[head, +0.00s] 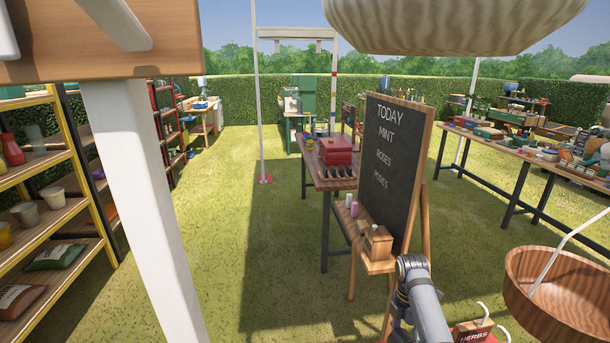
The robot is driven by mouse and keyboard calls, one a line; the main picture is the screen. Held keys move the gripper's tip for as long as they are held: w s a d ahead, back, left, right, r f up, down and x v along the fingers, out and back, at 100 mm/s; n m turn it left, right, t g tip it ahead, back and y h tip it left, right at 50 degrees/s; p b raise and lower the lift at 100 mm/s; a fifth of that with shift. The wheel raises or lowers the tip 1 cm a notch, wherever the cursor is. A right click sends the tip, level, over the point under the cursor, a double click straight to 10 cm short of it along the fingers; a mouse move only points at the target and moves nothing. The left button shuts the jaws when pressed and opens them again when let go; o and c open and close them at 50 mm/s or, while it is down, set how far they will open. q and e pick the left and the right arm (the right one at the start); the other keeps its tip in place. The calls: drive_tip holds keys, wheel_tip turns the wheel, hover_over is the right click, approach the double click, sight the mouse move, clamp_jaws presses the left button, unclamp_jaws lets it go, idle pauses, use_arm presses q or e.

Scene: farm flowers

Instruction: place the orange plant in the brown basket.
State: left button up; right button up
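A brown wooden basket (545,317), round and bowl-like, is at the lower right, cut off by the picture edge. A thin white curved handle rises over it. The part of its inside that shows looks empty. I see no orange plant in this view. A grey arm link of mine stands at the bottom, left of the basket, but no gripper fingers show. Neither my left nor my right gripper is in view.
A chalkboard (392,170) on a wooden easel stands ahead, before a table with a red box (335,151). A red herbs box (473,331) is by the basket. Yellow-framed shelves (75,165) stand left, a long cluttered table (540,160) right. Grass at centre-left is clear.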

sight(408, 339)
wheel_tip(408, 339, up, 4)
drive_tip(key=shift+f+p, duration=0.2)
drive_tip(key=shift+p, duration=0.75)
wheel_tip(408, 339, down, 8)
drive_tip(key=b, duration=0.7)
drive_tip(key=shift+f, duration=0.1)
wheel_tip(408, 339, up, 8)
drive_tip(key=p, duration=0.7)
wheel_tip(408, 339, down, 8)
drive_tip(key=b, duration=0.7)
wheel_tip(408, 339, up, 8)
drive_tip(key=p, duration=0.7)
drive_tip(key=shift+f+b, duration=3.75)
drive_tip(key=shift+f, duration=0.25)
use_arm(q)
wheel_tip(408, 339, down, 4)
drive_tip(key=shift+f, duration=0.1)
use_arm(e)
drive_tip(key=shift+r, duration=0.1)
